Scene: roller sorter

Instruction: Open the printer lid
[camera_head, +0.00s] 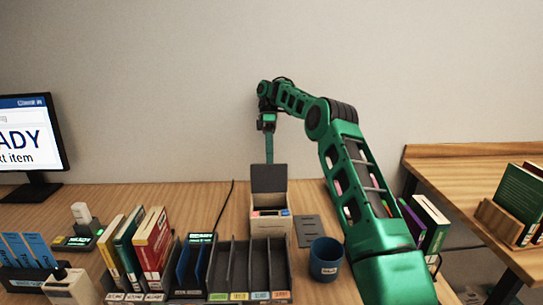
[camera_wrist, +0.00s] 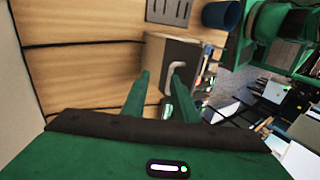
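The printer (camera_head: 268,212) is a small beige box on the wooden desk with a small display on its front. Its dark grey lid (camera_head: 268,179) stands raised at the back of the box. My gripper (camera_head: 269,158) points down just behind and above the lid's top edge. In the wrist view the two green fingers (camera_wrist: 162,77) are apart, with the printer (camera_wrist: 154,52) beyond their tips. A pale bent piece (camera_wrist: 178,66) shows by the right fingertip against a dark surface. Whether a finger touches the lid cannot be told.
A dark slotted plate (camera_head: 309,231) and a blue cup (camera_head: 325,259) stand right of the printer. A divided sorter (camera_head: 251,268) is in front. Upright books (camera_head: 133,247) and a monitor (camera_head: 30,135) are at left. A wall is close behind the desk.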

